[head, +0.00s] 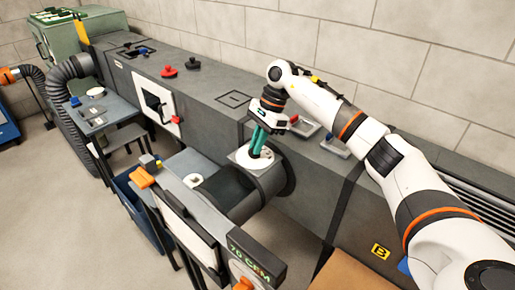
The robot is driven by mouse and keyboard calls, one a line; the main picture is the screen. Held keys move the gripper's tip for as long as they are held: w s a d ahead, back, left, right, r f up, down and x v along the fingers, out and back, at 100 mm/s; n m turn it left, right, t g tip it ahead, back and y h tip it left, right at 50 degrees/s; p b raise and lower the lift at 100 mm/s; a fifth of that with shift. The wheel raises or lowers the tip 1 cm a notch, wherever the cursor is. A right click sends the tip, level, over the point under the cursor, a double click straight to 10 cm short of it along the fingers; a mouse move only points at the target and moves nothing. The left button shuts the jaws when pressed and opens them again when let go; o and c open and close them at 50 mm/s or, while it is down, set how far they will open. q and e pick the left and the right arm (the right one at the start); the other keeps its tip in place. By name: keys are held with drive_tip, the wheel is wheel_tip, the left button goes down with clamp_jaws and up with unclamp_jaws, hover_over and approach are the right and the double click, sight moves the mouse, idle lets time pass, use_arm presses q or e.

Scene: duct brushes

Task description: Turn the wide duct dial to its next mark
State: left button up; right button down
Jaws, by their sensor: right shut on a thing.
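A round white dial (266,164) sits on a pale square plate on top of the wide dark duct (268,183), near the middle of the head view. My right gripper (257,150) comes down from above, with its teal fingers at the middle of this dial. It is shut on the dial's grip, which the fingers mostly hide. The dial's marks and pointer are too small to read. My left gripper is not in view.
A sign (254,262) reading "70 CFM" stands in front. A small table (98,110) is at left. Open floor lies at lower left.

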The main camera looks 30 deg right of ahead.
drive_tip(key=shift+w+n+g+b, duration=0.1)
drive_tip(key=shift+n+g+b, duration=0.4)
drive_tip(key=shift+n, duration=0.7)
drive_tip(key=c, duration=1.5)
unclamp_jaws()
drive_tip(key=v, duration=1.2)
drive_tip(key=shift+a+r+b, duration=0.1)
drive_tip(key=shift+b, duration=0.25)
